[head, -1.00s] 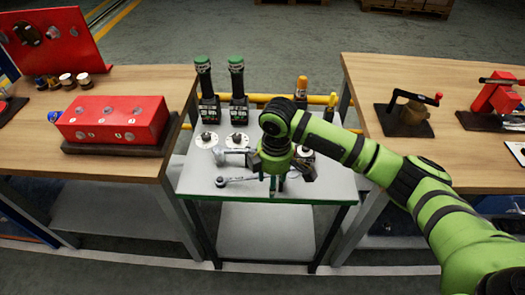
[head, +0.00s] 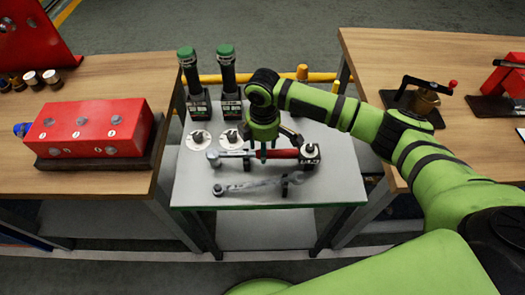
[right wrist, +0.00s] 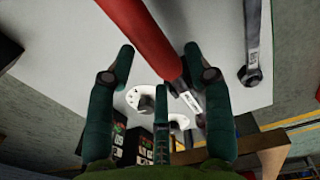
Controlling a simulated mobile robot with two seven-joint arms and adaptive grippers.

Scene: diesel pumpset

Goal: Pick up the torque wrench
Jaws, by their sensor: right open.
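The torque wrench (head: 284,154) lies across the grey tabletop, with a red handle to the right and a silver shaft and head to the left. In the right wrist view its red handle (right wrist: 152,35) runs between the outer fingers, with the silver shaft beyond. My right gripper (head: 263,153) is directly over the wrench by the inner end of the handle. In the right wrist view my right gripper (right wrist: 160,65) is open, its fingers spread to both sides of the handle. I cannot tell whether they touch it. My left gripper is not in view.
A silver spanner-like tool (head: 255,187) lies in front of the wrench, near the edge. White discs (head: 198,140) and green-capped tools (head: 228,80) stand behind. A dark block (head: 311,152) is by the handle's right end. Wooden benches (head: 90,85) flank the grey table (head: 335,185).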

